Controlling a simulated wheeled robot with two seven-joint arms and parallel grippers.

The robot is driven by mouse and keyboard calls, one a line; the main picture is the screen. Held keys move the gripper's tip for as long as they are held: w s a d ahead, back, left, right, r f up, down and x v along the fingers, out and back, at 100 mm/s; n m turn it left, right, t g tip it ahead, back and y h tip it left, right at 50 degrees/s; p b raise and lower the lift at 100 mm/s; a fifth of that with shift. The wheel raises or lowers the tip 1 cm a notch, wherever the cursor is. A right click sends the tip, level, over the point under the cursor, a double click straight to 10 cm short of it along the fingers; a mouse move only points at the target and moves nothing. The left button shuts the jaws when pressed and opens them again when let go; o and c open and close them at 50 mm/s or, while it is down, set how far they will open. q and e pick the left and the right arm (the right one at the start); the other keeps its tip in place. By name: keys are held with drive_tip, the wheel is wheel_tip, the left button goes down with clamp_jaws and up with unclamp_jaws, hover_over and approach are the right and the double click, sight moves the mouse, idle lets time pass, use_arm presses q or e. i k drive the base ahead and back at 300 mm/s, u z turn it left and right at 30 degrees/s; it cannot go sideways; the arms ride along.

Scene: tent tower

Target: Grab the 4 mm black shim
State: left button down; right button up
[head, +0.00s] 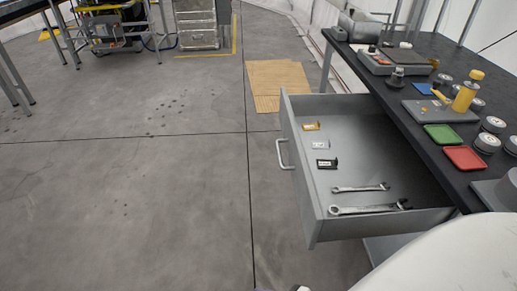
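The black shim (327,163) lies in the open drawer (312,215), a small dark piece with a pale label. The label is too small to read, so I cannot confirm 4 mm. A white shim (320,145) lies just behind it, and a yellow shim (311,127) lies behind that. All three are apart from each other, in a row near the drawer's front panel. Neither of my grippers shows in the head view.
Two wrenches (361,188) lie in the drawer, nearer than the shims. The drawer handle (283,154) faces left. The dark workbench (410,96) on the right holds a green tray (444,135), a red tray (465,158) and several metal parts. The floor left of the drawer is clear.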

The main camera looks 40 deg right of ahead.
sight(327, 164)
drive_tip(key=u, duration=0.25)
drive_tip(key=i, duration=1.8)
drive_tip(key=z, duration=1.4)
drive_tip(key=i, duration=2.7)
drive_tip(key=z, duration=2.4)
drive_tip(key=i, duration=0.9)
drive_tip(key=z, duration=2.35)
